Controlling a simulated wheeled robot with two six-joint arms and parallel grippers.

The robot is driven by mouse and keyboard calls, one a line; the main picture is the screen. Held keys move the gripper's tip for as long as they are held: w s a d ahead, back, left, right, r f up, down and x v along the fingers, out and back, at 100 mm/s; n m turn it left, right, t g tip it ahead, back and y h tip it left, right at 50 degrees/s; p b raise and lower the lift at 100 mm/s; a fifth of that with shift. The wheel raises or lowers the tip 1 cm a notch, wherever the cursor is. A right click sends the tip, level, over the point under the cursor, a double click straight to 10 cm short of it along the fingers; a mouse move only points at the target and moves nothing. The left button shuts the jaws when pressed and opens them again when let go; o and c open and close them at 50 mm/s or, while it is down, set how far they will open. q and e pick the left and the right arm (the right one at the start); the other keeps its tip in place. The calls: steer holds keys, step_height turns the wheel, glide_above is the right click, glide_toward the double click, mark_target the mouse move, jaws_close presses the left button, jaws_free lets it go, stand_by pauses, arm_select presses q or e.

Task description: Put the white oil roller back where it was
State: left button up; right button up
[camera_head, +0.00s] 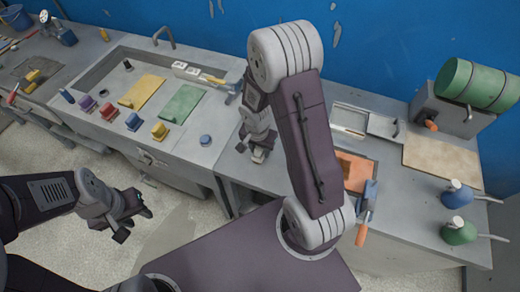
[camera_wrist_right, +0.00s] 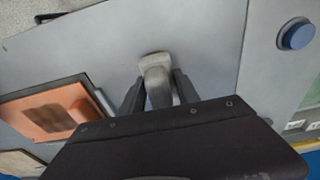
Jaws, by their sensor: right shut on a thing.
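My right gripper (camera_head: 259,152) is low over the grey worktop, left of the orange tray. In the right wrist view my right gripper (camera_wrist_right: 160,92) is shut on a pale, whitish piece (camera_wrist_right: 155,66), which looks like the white oil roller. Its pale end sticks out past the fingers, and the rest is hidden by the fingers and gripper body. I cannot tell whether it touches the worktop. My left gripper (camera_head: 128,220) hangs over the floor in front of the sink bench, its fingers apart and nothing between them.
An orange pad in a dark-rimmed tray (camera_wrist_right: 50,112) lies beside the right gripper. A blue tool with an orange handle (camera_head: 364,218) is at the front edge. A blue round knob (camera_head: 205,140) is to the left. Blue (camera_head: 456,195) and green oil cans (camera_head: 459,232) stand at right. Worktop near the gripper is bare.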

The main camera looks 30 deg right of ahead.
steer(key=shift+f+b, duration=0.2)
steer(key=shift+b, duration=0.1)
steer(key=o, duration=1.2)
steer(key=shift+r, duration=0.15)
steer(key=shift+r+p, duration=0.35)
steer(key=shift+p, duration=0.15)
steer(key=r, duration=0.3)
steer(key=r+p, duration=0.1)
steer(key=r, duration=0.3)
steer(key=s+a+r, duration=0.1)
steer(key=r, duration=0.3)
steer(key=shift+a+r+p, duration=0.1)
steer(key=shift+r+p, duration=0.1)
steer(key=shift+p, duration=0.2)
steer(key=s+a+n+y, duration=0.1)
steer(key=s+a+n, duration=0.2)
steer(key=s+n, duration=0.4)
steer(key=n, duration=0.2)
steer(key=shift+s+a+f+n, duration=0.15)
steer(key=shift+s+a+n, duration=0.2)
steer(key=shift+a+n, duration=0.05)
steer(key=shift+w, duration=0.1)
